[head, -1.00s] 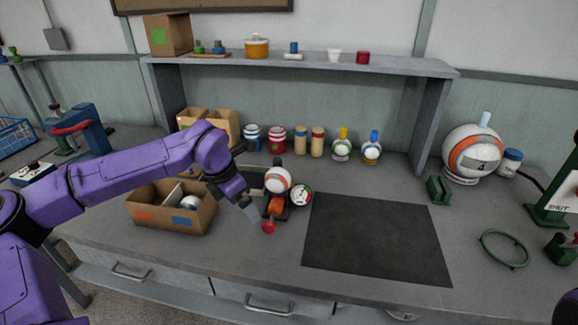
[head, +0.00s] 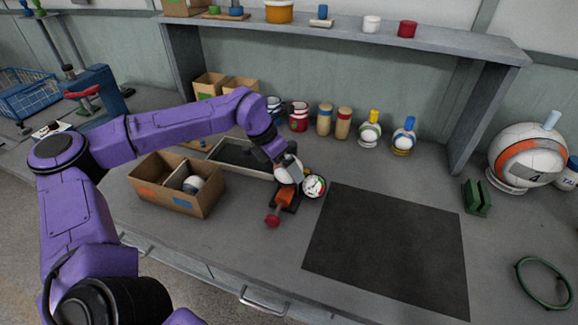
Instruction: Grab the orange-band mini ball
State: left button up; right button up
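The orange-band mini ball (head: 290,175) is white and sits at the orange and black hand-pump-like device (head: 285,197) with a red knob, mid-table. My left gripper (head: 287,165) reaches it from the upper left and overlaps its top and left side. The ball's band is mostly hidden. The frames do not show whether the fingers are closed on the ball or only around it. My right gripper is not in view.
A cardboard box (head: 165,202) holding another white ball (head: 193,184) is at left. A grey tray (head: 222,166) lies behind. A dark mat (head: 390,245) lies clear at right.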

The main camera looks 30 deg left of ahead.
pick_arm(q)
jog(key=shift+x, duration=1.2)
jog(key=c, duration=0.8)
jog(key=shift+r, duration=0.1)
